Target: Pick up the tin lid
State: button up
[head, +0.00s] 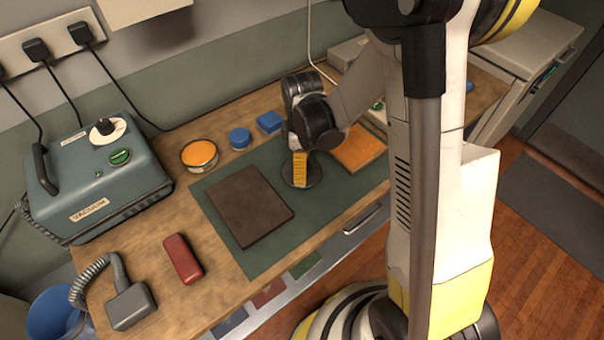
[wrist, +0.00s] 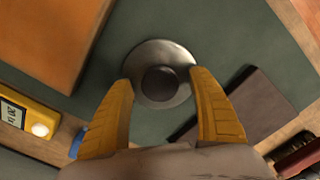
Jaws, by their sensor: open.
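The tin lid, a round grey metal disc with a darker round middle, lies flat on the green mat (wrist: 225,35). It shows in the wrist view (wrist: 178,58) and partly under my gripper in the head view (head: 315,174). My gripper (wrist: 161,80), with yellow fingers, is open and points down at the lid. In the wrist view its fingertips are at either side of the lid's near part, overlapping its edges. I cannot tell whether they touch it. In the head view the fingers (head: 300,168) hide part of the lid.
A dark brown slab (head: 249,206) lies on the mat beside the lid, and an orange board (head: 358,148) on the other side. An orange-topped round tin (head: 199,154), two blue pieces (head: 240,138) and a red case (head: 182,259) are on the bench. A vacuum unit (head: 95,175) stands left.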

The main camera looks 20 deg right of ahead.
jog(key=shift+f, duration=0.1)
jog(key=c, duration=1.3)
